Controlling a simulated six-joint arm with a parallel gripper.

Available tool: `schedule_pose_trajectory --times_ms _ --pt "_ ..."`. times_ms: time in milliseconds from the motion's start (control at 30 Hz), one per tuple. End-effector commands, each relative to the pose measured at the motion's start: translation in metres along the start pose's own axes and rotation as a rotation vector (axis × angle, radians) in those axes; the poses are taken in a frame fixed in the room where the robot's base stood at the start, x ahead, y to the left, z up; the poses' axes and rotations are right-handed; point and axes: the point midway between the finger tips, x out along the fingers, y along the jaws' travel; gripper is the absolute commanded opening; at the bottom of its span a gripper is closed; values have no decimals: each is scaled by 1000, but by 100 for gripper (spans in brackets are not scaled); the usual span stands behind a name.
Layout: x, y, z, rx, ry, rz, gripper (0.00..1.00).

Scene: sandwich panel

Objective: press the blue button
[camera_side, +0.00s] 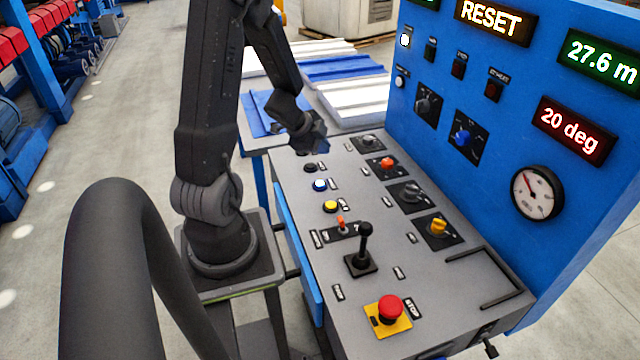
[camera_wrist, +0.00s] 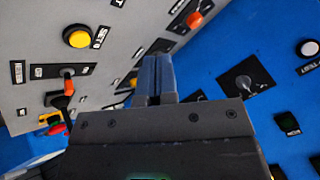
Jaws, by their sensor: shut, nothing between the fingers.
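The blue button (camera_side: 320,185) is a small round cap with a pale ring on the grey console top, between a black button and a yellow button. I cannot make it out in the wrist view. My gripper (camera_side: 322,146) is above the far end of the console, beyond and above the blue button and apart from it. In the wrist view my gripper (camera_wrist: 155,78) shows its two fingers shut together with nothing between them.
Near the blue button are the yellow button (camera_side: 331,207), the black button (camera_side: 310,168) and an orange knob (camera_side: 388,162). A black joystick (camera_side: 364,245) and a red stop button (camera_side: 390,308) stand nearer. The upright blue panel (camera_side: 440,60) bounds the right side.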

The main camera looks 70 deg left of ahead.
Motion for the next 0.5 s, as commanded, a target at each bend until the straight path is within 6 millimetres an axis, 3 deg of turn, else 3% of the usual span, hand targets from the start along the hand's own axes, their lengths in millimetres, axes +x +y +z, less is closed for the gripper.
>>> schedule_pose_trajectory --times_ms 500 --pt "46 26 25 -6 -1 3 0"
